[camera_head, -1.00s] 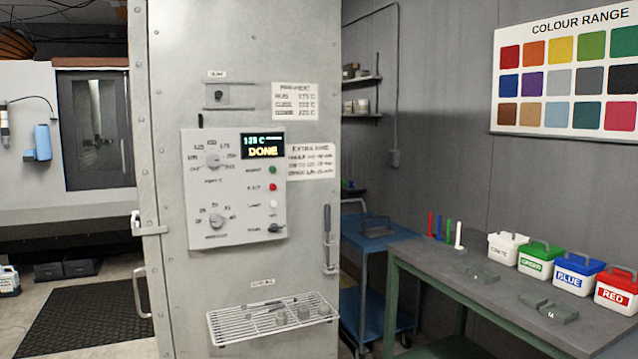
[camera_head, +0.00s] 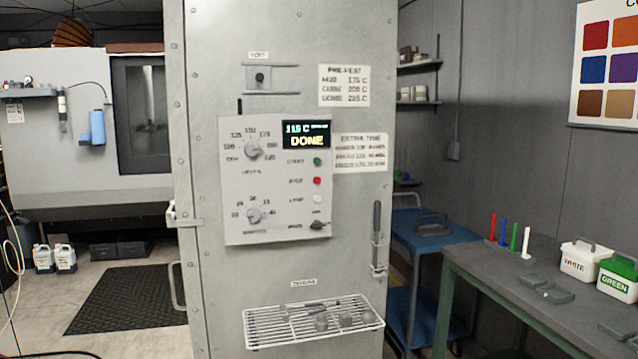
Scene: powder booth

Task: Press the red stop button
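The red stop button (camera_head: 317,181) is a small round red button on the right half of the white control panel (camera_head: 235,175). The panel is fixed to the front of a tall grey metal cabinet (camera_head: 345,240). The red button sits below a green button (camera_head: 317,161) and above a white one (camera_head: 318,199). The display (camera_head: 306,135) above them reads about 115 C and DONE. Neither of my grippers shows in the head view.
A wire shelf (camera_head: 258,342) with small parts juts out below the panel. A blue cart (camera_head: 425,236) and a grey-topped bench (camera_head: 480,265) with coloured sticks and lidded boxes stand to the right. Dark mat (camera_head: 130,300) and open floor lie to the left.

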